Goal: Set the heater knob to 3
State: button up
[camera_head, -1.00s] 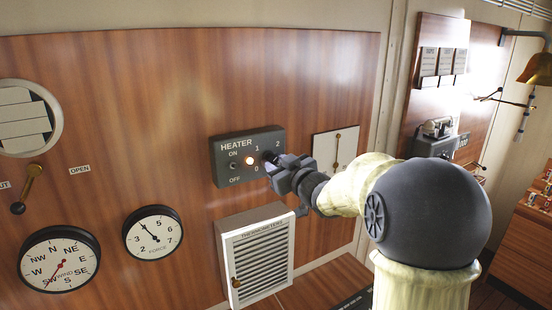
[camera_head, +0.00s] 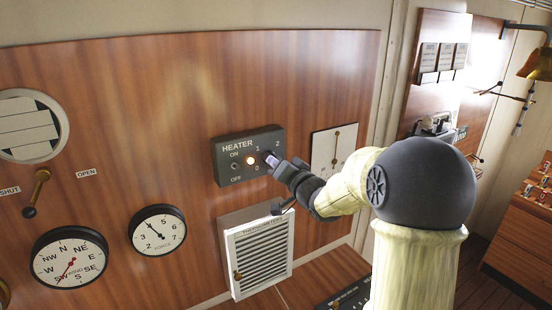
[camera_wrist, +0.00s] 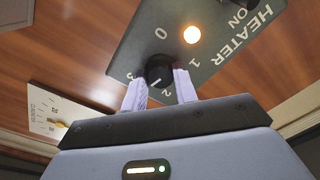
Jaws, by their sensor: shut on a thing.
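The heater panel (camera_head: 226,172) is a dark grey box on the wood wall, marked HEATER, ON, OFF and with numbers. Its black heater knob (camera_wrist: 158,70) sits among the numbers 0, 1, 2 and 3 in the wrist view. A small white mark on the knob appears on the side toward 2 and 3; its exact setting is hard to tell. My gripper (camera_wrist: 159,80) is shut on the knob, one pale finger on each side. In the head view my gripper (camera_head: 272,160) reaches the panel from the right and mostly hides the knob.
An orange lamp (camera_head: 250,160) glows on the panel beside a small ON/OFF switch (camera_head: 235,167). A white louvred thermometer box (camera_head: 262,258) is below, close under my wrist. A white plate (camera_head: 333,150) is to the right. Round gauges (camera_head: 158,231) are at the lower left.

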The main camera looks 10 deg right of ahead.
jog(key=shift+m+p, duration=0.6)
jog(key=shift+m, duration=1)
jog(key=o, duration=1)
jog(key=shift+a, duration=0.1)
jog(key=b+v, duration=0.5)
jog(key=v, duration=1.2)
jog(key=shift+s+f+b, duration=0.1)
jog(key=shift+s+b, duration=0.1)
jog(key=shift+b, duration=0.1)
